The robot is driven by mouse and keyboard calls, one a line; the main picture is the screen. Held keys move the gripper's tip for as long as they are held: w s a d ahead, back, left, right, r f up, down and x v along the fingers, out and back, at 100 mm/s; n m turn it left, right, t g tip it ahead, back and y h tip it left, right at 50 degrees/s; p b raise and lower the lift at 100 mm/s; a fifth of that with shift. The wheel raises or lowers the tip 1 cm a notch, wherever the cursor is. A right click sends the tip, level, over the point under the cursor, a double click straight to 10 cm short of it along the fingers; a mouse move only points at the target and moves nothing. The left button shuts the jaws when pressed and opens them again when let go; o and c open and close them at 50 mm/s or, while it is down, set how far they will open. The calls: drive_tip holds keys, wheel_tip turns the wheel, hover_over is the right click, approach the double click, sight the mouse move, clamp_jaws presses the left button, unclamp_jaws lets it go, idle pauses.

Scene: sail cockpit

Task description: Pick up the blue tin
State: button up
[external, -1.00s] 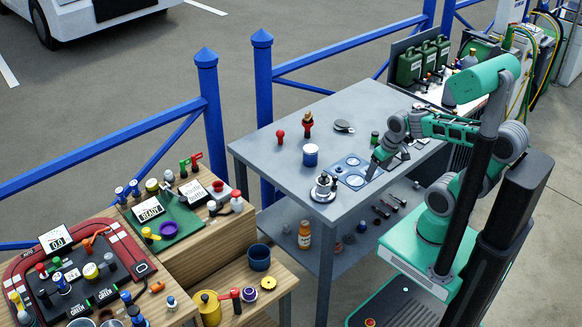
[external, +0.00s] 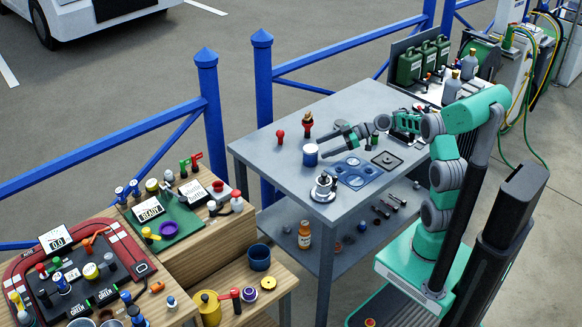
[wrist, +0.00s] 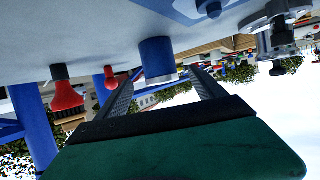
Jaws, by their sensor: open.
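The blue tin (external: 310,155), with a white top, stands upright on the grey metal table. In the wrist view, which is tilted nearly upside down, the tin (wrist: 157,60) shows ahead between my two fingers. My gripper (external: 331,139) is open and empty, lying nearly level to the right of the tin and pointing at it. The fingers also show in the wrist view (wrist: 161,80). The tin appears to be just beyond the fingertips, with no contact visible.
A red knob (external: 280,135) and a red-and-black item (external: 308,122) stand behind the tin. A silver winch (external: 324,187) and a blue panel (external: 352,173) lie nearer the front edge. A dark square plate (external: 386,160) lies to the right.

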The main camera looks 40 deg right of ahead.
sight(311, 154)
drive_tip(key=x, duration=0.6)
drive_tip(key=shift+w+a+f, duration=0.15)
drive_tip(key=shift+a+f, duration=0.1)
drive_tip(key=shift+f, duration=0.15)
drive_tip(key=shift+c, duration=0.2)
drive_tip(key=c, duration=1.5)
